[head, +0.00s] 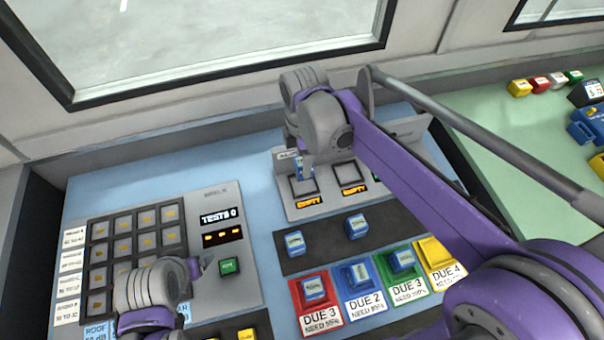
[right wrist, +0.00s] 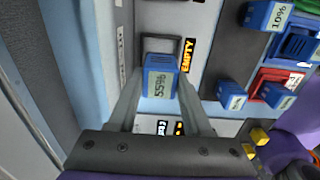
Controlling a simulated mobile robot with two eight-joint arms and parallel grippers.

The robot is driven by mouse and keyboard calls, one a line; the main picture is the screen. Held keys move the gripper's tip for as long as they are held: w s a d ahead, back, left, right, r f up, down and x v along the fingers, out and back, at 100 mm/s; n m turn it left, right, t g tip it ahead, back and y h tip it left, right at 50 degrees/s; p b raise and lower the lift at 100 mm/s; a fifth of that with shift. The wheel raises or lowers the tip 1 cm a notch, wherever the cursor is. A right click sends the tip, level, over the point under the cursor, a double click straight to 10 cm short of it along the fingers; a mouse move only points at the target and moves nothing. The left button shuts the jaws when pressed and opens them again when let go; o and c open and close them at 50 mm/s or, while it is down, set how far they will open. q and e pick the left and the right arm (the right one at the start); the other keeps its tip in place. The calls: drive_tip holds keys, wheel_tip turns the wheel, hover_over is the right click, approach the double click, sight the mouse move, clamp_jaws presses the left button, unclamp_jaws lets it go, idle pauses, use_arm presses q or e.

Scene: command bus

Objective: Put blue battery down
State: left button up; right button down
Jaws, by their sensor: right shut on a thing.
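A blue battery (head: 302,172) is in my right gripper (head: 307,158), above the left slot of the grey charger panel (head: 322,207). In the right wrist view the battery (right wrist: 160,84) reads 55% and sits between the two fingers, beside an orange "EMPTY" display (right wrist: 188,55). Whether its underside touches the slot is hidden. The second slot (head: 350,173) also shows "EMPTY". My left gripper (head: 203,267) is low at the left, over the test panel near a green button (head: 229,266); its finger opening is unclear.
Two blue batteries (head: 295,242) (head: 357,226) stand on a dark strip in front of the charger. Red (head: 318,315), blue (head: 365,303), green and yellow "DUE" pads lie nearer; some hold batteries. My right arm covers the charger's right side. A wall and window are behind.

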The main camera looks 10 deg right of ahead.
drive_tip(key=shift+f, duration=2.65)
drive_tip(key=shift+b, duration=0.3)
drive_tip(key=shift+f, duration=0.2)
drive_tip(key=shift+c, duration=1.7)
unclamp_jaws()
drive_tip(key=shift+r+p, duration=0.45)
drive_tip(key=shift+r, duration=3.55)
